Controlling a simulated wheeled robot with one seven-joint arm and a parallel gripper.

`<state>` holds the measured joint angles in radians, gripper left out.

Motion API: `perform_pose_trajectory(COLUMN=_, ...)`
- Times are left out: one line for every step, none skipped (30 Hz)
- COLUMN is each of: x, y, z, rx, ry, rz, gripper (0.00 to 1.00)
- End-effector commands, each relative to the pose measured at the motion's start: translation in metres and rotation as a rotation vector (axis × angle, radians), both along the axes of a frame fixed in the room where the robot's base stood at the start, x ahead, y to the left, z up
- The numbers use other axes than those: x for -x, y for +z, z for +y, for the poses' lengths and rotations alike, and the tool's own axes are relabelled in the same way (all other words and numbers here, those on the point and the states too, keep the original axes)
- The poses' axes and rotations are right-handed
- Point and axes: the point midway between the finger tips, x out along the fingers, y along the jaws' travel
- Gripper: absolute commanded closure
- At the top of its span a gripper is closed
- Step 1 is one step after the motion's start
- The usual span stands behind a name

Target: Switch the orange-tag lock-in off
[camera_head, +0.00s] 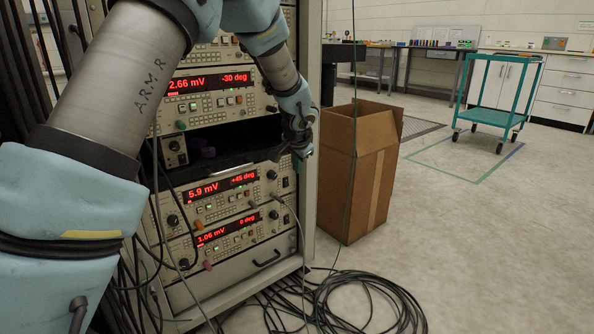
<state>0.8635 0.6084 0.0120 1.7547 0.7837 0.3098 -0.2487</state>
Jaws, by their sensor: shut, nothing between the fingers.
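Several lock-in units sit in a tall rack on the left. An orange tag (198,225) hangs at the lower left of the lock-in reading 5.9 mV and +45 deg (222,188). Its red display is lit. A small black switch (285,183) shows at the right end of its panel. My gripper (287,158) is shut and empty, at the rack's right side, just above this lock-in's upper right corner. It appears apart from the switch; the exact gap in depth cannot be told.
Lit lock-ins reading 2.66 mV (205,84) and 1.06 mV (222,231) sit above and below. An open dark bay (225,145) lies between. A cardboard box (362,180) stands right of the rack. Cables (345,300) coil on the floor. A teal cart (495,115) stands farther back.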

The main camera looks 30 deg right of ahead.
Motion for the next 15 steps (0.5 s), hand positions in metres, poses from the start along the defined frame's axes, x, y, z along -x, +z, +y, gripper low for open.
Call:
perform_pose_trajectory(x=0.003, y=0.01, z=0.002, rx=0.001, ry=0.0, rz=-0.001, gripper=1.0)
perform_pose_trajectory(x=0.005, y=0.013, z=0.003, rx=0.001, ry=0.0, rz=-0.001, gripper=1.0)
perform_pose_trajectory(x=0.007, y=0.016, z=0.004, rx=-0.001, ry=0.0, rz=-0.001, gripper=1.0)
perform_pose_trajectory(x=0.009, y=0.018, z=0.005, rx=-0.001, ry=0.0, rz=-0.001, gripper=1.0)
perform_pose_trajectory(x=0.01, y=0.019, z=0.006, rx=-0.001, ry=0.0, rz=-0.001, gripper=1.0)
perform_pose_trajectory(x=0.011, y=0.021, z=0.006, rx=-0.002, ry=0.0, rz=-0.001, gripper=1.0)
perform_pose_trajectory(x=0.011, y=0.022, z=0.007, rx=-0.001, ry=0.001, rz=-0.001, gripper=1.0)
perform_pose_trajectory(x=0.012, y=0.022, z=0.007, rx=-0.001, ry=0.001, rz=-0.001, gripper=1.0)
perform_pose_trajectory(x=0.012, y=0.023, z=0.007, rx=-0.001, ry=0.001, rz=-0.001, gripper=1.0)
perform_pose_trajectory(x=0.012, y=0.023, z=0.007, rx=-0.001, ry=0.001, rz=-0.001, gripper=1.0)
perform_pose_trajectory(x=0.012, y=0.023, z=0.007, rx=-0.001, ry=0.001, rz=-0.001, gripper=1.0)
perform_pose_trajectory(x=0.012, y=0.023, z=0.007, rx=-0.001, ry=0.001, rz=-0.001, gripper=1.0)
perform_pose_trajectory(x=0.012, y=0.023, z=0.007, rx=-0.001, ry=0.001, rz=-0.001, gripper=1.0)
perform_pose_trajectory(x=0.012, y=0.023, z=0.007, rx=-0.001, ry=0.001, rz=-0.001, gripper=1.0)
perform_pose_trajectory(x=0.012, y=0.023, z=0.007, rx=-0.001, ry=0.001, rz=-0.001, gripper=1.0)
